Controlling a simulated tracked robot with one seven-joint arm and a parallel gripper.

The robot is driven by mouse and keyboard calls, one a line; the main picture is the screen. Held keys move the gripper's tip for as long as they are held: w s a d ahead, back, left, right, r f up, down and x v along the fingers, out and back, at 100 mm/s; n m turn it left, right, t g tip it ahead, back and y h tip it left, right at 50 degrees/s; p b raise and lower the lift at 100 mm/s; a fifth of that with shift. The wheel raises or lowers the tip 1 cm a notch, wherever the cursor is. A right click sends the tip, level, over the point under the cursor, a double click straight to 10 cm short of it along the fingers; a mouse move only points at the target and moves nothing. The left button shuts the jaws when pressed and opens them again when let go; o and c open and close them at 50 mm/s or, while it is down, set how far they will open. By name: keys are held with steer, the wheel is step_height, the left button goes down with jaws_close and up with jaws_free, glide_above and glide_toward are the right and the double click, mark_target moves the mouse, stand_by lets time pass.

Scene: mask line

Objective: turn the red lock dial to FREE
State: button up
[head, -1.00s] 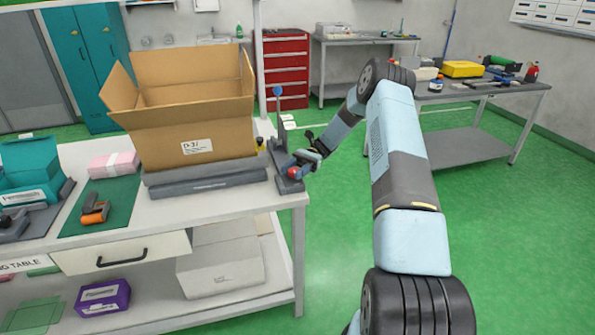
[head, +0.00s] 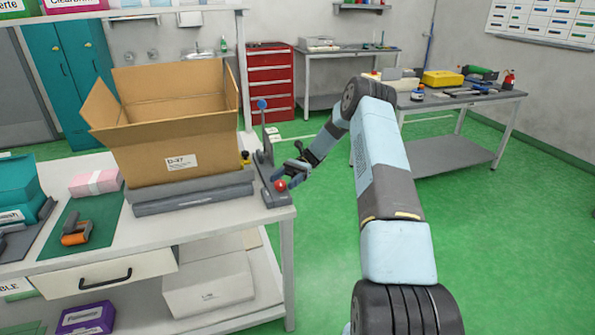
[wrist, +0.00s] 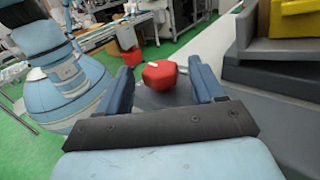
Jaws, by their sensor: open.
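The red lock dial (head: 281,185) sits low on a dark grey fixture (head: 268,172) at the right end of the white table. In the wrist view the dial (wrist: 160,74) is a red knob with a small white mark on its top. My gripper (head: 288,170) is beside the dial in the head view. In the wrist view my gripper (wrist: 160,88) is open, with one blue finger on each side of the dial and gaps visible on both sides. No FREE lettering is readable in either view.
An open cardboard box (head: 180,135) stands on a grey platform (head: 190,195) left of the fixture.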

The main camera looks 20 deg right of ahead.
steer(key=v, duration=0.8)
steer(key=shift+w+f, duration=0.2)
steer(key=shift+w, duration=0.1)
steer(key=shift+v, duration=1.35)
steer(key=shift+s+d+r, duration=0.1)
steer(key=shift+s+d, duration=0.05)
